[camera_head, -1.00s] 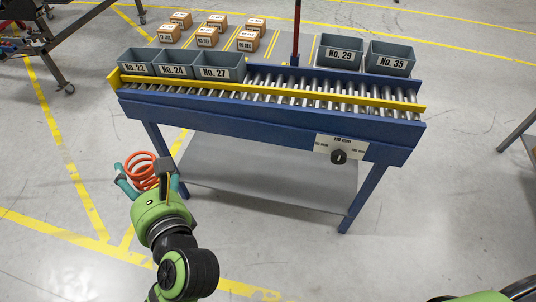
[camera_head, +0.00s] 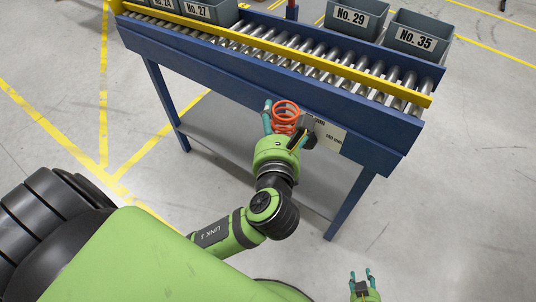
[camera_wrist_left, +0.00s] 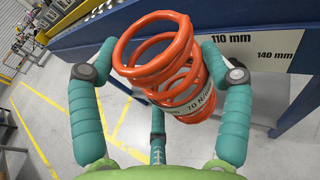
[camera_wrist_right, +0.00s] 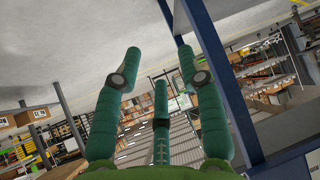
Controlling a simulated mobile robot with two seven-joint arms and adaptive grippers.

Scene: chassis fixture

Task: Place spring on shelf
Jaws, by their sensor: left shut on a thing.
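My left gripper (camera_head: 285,122) is shut on an orange coil spring (camera_head: 286,108), held in front of the blue conveyor table (camera_head: 240,75). In the left wrist view the spring (camera_wrist_left: 155,60) sits tilted between the teal fingers, with a printed label partly visible on its lower part. A grey lower shelf (camera_head: 222,140) lies under the rollers, partly hidden by my left arm. My right gripper (camera_head: 361,278) is open and empty at the bottom, away from the table. Its spread fingers show in the right wrist view (camera_wrist_right: 156,68).
A white plate with mm markings (camera_head: 330,135) is on the table front, close to the spring. Bins No. 27 (camera_head: 210,10), No. 29 (camera_head: 352,18) and No. 35 (camera_head: 415,38) stand along the rollers' far side. A yellow rail (camera_head: 300,60) runs along the front. Open floor surrounds the table.

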